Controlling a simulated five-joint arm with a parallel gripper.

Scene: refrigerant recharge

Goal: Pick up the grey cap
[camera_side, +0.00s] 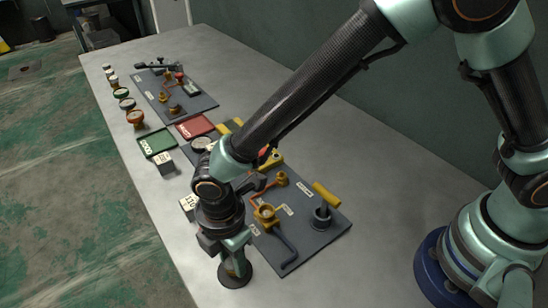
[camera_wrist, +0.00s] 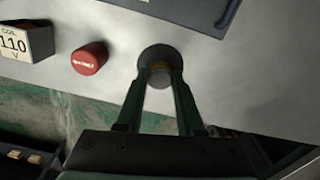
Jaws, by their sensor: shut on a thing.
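The grey cap (camera_wrist: 160,79) shows as a small round grey face between my fingertips in the wrist view, with a dark round part around and behind it. My gripper (camera_wrist: 158,84) is shut on it, one dark green finger on each side. In the side view my gripper (camera_side: 234,266) points down near the table's front edge, at a dark round disc (camera_side: 236,279) on the table. My fingers and wrist hide most of the cap there. I cannot tell whether it is clear of the table.
In the wrist view a red cap (camera_wrist: 89,58) and a coil box marked 110 V (camera_wrist: 27,41) stand left of my gripper. The near dark board (camera_side: 318,238) with yellow fittings lies behind. Green (camera_side: 158,142) and red (camera_side: 194,127) trays and another board (camera_side: 172,95) lie farther off.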

